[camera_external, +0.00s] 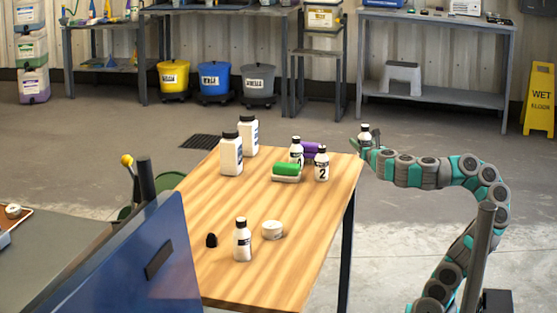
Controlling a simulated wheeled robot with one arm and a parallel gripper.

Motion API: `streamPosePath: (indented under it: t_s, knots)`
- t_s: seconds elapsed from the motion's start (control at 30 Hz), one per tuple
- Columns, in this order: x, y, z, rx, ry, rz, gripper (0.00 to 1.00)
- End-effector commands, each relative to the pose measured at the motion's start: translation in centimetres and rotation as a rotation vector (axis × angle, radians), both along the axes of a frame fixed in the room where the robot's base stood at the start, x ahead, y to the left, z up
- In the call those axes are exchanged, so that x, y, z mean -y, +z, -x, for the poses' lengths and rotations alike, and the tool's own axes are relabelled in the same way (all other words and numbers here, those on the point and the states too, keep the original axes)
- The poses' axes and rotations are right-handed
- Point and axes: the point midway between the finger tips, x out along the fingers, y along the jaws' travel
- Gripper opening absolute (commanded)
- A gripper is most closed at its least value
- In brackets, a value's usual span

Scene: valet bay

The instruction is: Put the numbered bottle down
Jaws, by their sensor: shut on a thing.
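My gripper (368,152) is shut on a small white bottle with a black cap (364,136), just past the right far corner of the wooden table (290,250). The held bottle is upright; its label is hidden or too small to read. I cannot tell its exact height relative to the tabletop. A bottle marked 2 (322,164) stands on the table to the left of my gripper. Another small numbered bottle (296,151) stands behind a green roll; its number is hard to read. A small white bottle (242,240) stands near the table's front.
A green roll (286,169) on a pale holder and a purple roll (313,148) lie near the numbered bottles. Two large white bottles (231,155) stand at the far left. A white tub (272,230) and black object (211,240) are in front. The table's right middle is clear.

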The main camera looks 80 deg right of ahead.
Motion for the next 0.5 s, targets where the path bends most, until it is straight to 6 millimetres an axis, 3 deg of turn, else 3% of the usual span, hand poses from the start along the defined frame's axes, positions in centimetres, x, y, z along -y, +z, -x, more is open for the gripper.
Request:
streamPosePath:
  t_s: [0.5]
  knots:
    - [5.8,-0.9,-7.0,-0.001,0.000,0.001,0.00]
